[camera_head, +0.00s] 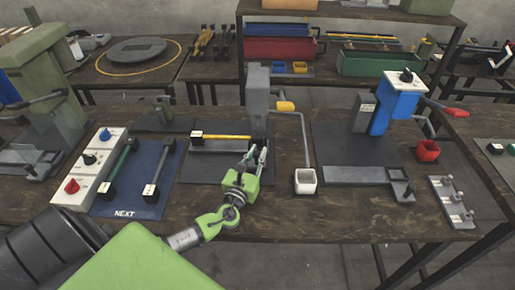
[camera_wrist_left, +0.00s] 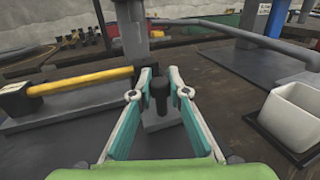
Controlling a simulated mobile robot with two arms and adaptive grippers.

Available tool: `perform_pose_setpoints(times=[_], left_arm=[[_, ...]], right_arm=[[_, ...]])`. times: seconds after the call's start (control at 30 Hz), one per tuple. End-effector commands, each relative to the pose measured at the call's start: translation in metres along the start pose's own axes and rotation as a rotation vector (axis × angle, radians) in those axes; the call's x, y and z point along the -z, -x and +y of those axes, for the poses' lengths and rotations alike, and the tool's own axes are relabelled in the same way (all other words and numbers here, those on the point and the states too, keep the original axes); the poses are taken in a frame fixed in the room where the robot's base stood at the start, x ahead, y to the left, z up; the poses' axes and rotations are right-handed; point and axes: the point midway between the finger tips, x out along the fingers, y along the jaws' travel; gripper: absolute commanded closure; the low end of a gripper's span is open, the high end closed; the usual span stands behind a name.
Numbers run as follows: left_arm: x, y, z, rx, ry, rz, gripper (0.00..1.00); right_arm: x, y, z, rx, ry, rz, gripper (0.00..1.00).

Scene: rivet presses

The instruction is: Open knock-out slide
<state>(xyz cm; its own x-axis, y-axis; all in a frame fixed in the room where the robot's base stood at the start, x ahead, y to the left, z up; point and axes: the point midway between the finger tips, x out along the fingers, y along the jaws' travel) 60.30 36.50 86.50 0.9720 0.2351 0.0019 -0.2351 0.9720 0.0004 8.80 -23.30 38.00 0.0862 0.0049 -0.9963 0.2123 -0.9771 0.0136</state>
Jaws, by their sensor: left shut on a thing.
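The grey press (camera_head: 258,95) with a yellow-ended lever stands at the middle of the bench. My left gripper (camera_head: 257,154) is at the front right of its base. In the left wrist view my left gripper (camera_wrist_left: 160,74) has its fingers on either side of a dark upright knob (camera_wrist_left: 159,92) on a small grey block (camera_wrist_left: 160,121), which looks like the slide; it is shut on this knob. A yellow bar (camera_head: 226,137) with black ends lies across the press base, left of the gripper; it also shows in the left wrist view (camera_wrist_left: 85,79). My right gripper is out of view.
A white square cup (camera_head: 305,182) stands right of the gripper, near a bent grey pipe (camera_head: 304,135). A blue press (camera_head: 395,105) and red cup (camera_head: 428,151) are further right. A blue mat (camera_head: 152,205) and white switch panel (camera_head: 84,185) lie left.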

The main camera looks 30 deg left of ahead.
Motion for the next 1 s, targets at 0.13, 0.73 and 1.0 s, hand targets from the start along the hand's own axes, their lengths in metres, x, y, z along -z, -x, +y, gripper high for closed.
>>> perform_pose_setpoints(times=[0.13,0.73,1.0], left_arm=[[0.003,0.044,-0.015,0.004,0.002,0.01,1.0],[0.001,0.093,-0.03,0.001,0.0,0.005,1.0],[0.001,0.093,-0.03,0.001,0.001,0.004,0.66]], right_arm=[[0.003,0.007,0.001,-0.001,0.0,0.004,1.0],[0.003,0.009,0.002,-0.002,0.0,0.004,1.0],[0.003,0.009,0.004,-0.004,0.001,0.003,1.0]])
